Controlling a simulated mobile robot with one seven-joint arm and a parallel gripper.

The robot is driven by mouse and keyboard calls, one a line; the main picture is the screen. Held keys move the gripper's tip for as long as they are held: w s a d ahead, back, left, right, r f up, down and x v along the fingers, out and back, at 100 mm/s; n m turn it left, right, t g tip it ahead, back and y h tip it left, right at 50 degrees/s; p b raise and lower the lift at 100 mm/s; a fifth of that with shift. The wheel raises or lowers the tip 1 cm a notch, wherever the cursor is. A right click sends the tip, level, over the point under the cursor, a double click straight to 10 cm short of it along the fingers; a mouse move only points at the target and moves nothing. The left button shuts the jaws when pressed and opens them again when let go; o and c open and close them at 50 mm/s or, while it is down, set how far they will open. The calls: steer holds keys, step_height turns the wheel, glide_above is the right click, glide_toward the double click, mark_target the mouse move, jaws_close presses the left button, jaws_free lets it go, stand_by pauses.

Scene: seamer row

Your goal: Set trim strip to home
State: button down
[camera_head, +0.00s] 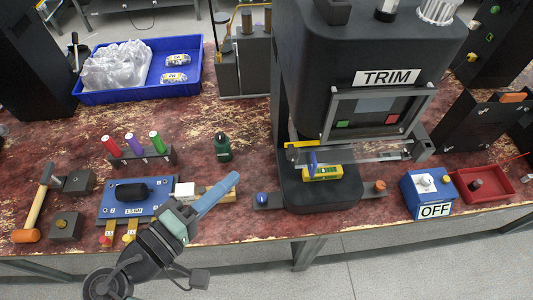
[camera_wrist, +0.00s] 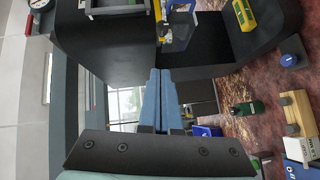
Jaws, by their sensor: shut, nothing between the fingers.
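The black machine labelled TRIM (camera_head: 388,77) stands right of centre. Its front panel (camera_head: 378,112) has a dark screen, a green button and a red button. I cannot tell which part is the trim strip. A clear guard (camera_head: 362,153) crosses the machine's opening, with a blue handle (camera_head: 313,160) at its left. A yellow block (camera_head: 322,173) sits on the base below; it also shows in the wrist view (camera_wrist: 243,14). My gripper (camera_head: 236,177) is shut and empty, left of the machine base and apart from it. Its blue fingers (camera_wrist: 166,72) lie together in the wrist view.
A blue knob (camera_head: 262,198) and an orange knob (camera_head: 380,186) flank the base. A blue switch box (camera_head: 420,195) reads OFF. A blue plate (camera_head: 112,208) and a hammer (camera_head: 37,205) lie left. A blue tray (camera_head: 125,98) is at the back.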

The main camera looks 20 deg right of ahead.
mark_target(296, 156)
steer(key=w+d+f+p, duration=0.2)
steer(key=d+p, duration=0.2)
steer(key=d, duration=0.6)
steer(key=shift+w, duration=0.3)
steer(key=shift+a, duration=0.1)
steer(key=d, duration=0.1)
steer(key=s+d, duration=0.1)
steer(key=d, duration=0.1)
steer(key=shift+d, duration=0.25)
steer(key=shift+s, duration=0.1)
steer(key=shift+r, duration=0.1)
